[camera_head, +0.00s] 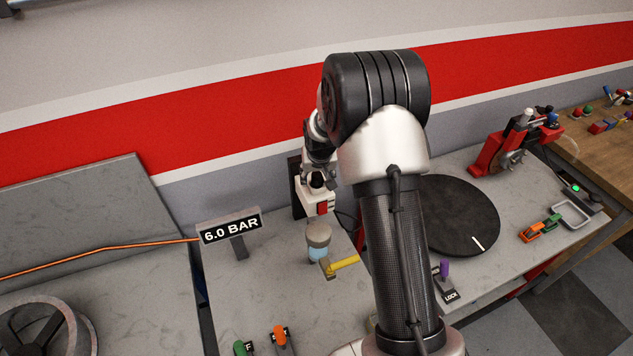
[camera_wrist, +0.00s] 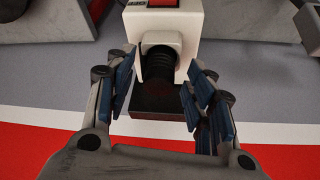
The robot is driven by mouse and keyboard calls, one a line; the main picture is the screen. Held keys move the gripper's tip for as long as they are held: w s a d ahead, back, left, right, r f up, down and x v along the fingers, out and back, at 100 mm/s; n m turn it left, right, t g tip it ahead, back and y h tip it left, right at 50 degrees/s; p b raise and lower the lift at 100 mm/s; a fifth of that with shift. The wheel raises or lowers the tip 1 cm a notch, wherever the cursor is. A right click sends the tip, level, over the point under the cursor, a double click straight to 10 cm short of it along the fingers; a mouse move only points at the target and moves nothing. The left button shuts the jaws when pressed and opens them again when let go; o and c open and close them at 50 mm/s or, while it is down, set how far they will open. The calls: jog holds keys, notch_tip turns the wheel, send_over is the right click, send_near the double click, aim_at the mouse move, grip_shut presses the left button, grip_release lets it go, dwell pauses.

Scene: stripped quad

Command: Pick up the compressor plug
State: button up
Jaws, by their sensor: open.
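The compressor plug (camera_wrist: 158,66) appears to be the dark, ribbed, round piece seated in a white housing (camera_wrist: 182,40) in the wrist view. My gripper (camera_wrist: 158,84) is open, with one blue-padded finger on each side of the plug. A gap shows on both sides, and nothing is held. In the head view the white housing (camera_head: 313,200), with a red front part, stands near the wall, and my gripper (camera_head: 316,172) is just above it. My arm hides part of this area, and the plug is hard to make out there.
A black block (camera_wrist: 158,101) lies behind the plug. In the head view, a cup-topped filter (camera_head: 318,238) with a yellow lever (camera_head: 343,263) stands in front of the housing. A 6.0 BAR sign (camera_head: 230,228) is left; a black turntable (camera_head: 455,215) is right.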

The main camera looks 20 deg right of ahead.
jog(key=shift+f, duration=0.1)
jog(key=shift+c, duration=0.5)
grip_shut()
